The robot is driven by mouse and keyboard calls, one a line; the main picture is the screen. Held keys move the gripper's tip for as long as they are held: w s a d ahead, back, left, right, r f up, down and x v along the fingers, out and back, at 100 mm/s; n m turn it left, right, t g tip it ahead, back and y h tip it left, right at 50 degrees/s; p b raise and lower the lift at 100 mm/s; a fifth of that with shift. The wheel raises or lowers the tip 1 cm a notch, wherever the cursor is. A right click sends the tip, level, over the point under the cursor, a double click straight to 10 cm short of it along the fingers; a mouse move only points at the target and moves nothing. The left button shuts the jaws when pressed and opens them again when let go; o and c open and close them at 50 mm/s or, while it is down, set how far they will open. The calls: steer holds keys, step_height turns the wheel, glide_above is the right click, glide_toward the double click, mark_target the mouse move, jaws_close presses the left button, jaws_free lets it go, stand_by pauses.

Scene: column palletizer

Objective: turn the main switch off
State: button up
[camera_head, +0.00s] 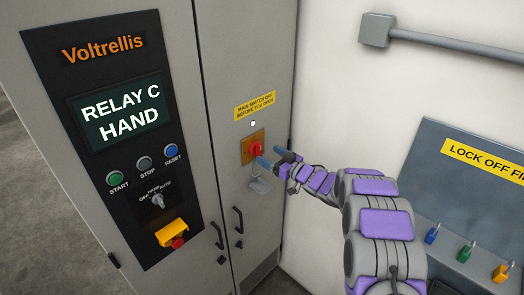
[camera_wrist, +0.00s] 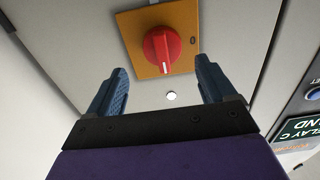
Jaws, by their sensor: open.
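The main switch is a red rotary knob (camera_head: 255,149) on a yellow-orange plate (camera_head: 246,156), on the cabinet's right door below a yellow label (camera_head: 255,106). In the wrist view the red knob (camera_wrist: 160,48) shows a white pointer mark aimed at the small white round spot (camera_wrist: 171,95), which lies above the plate on the door. My gripper (camera_head: 271,157) is open at the switch. In the wrist view its two blue fingers (camera_wrist: 162,72) stand apart, one to each side of the knob, with visible gaps. Whether the tips reach knob depth is unclear.
A control panel (camera_head: 95,60) reading "RELAY C HAND" has buttons, a selector (camera_head: 158,200) and a yellow-guarded red button (camera_head: 176,240). A metal hasp-like piece (camera_head: 260,186) hangs below the switch. A lock-off board (camera_head: 440,165) with several padlocks (camera_head: 466,252) is at right.

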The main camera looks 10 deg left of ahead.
mark_target(261, 151)
steer(key=x, duration=0.5)
steer(key=shift+a, duration=0.45)
steer(key=shift+d, duration=0.4)
steer(key=shift+c, duration=0.2)
steer(key=shift+a, duration=0.2)
steer(key=c, duration=1)
